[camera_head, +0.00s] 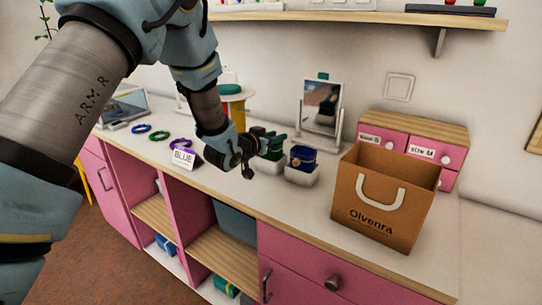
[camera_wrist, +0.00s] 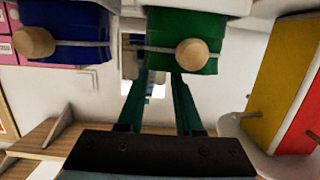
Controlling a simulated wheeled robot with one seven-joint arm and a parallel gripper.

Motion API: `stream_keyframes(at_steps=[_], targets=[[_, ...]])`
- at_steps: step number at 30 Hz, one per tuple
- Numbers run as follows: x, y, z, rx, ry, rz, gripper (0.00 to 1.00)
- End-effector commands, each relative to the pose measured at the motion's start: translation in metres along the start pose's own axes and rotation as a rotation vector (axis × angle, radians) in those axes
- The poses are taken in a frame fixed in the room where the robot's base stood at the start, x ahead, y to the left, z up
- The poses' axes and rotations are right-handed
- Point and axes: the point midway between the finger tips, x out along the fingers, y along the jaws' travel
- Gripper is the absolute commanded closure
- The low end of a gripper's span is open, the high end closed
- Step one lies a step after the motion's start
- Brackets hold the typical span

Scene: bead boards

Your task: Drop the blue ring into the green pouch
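The blue ring (camera_head: 141,128) lies flat on the white counter at the left in the head view. The green pouch (camera_head: 273,151) sits in a white holder near the middle of the counter; in the wrist view it (camera_wrist: 190,38) fills the upper middle, with a round wooden toggle and a cord. My gripper (camera_head: 254,152) is beside the green pouch, just left of it in the head view, and partly overlaps it. In the wrist view its two teal fingers (camera_wrist: 158,88) are apart, with nothing seen held between them. The pouch's inside is hidden.
A green ring (camera_head: 159,136) and a purple ring (camera_head: 180,144) lie near a "BLUE" card (camera_head: 184,158). A blue pouch (camera_head: 303,158) stands right of the green one. A brown paper bag (camera_head: 377,225), a mirror (camera_head: 320,106) and small drawers (camera_head: 431,150) crowd the right. A shelf (camera_head: 400,17) hangs above.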

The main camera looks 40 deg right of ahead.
Motion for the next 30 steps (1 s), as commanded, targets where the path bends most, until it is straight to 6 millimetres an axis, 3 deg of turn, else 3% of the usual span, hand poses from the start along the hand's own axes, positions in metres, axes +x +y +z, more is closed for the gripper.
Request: stream_keyframes(at_steps=[7,17,30], targets=[[0.0,0.0,0.0,0.0,0.0,0.0,0.39],[-0.006,-0.001,0.001,0.0,-0.001,-0.001,0.39],[-0.084,-0.001,0.002,0.0,0.002,-0.002,0.39]])
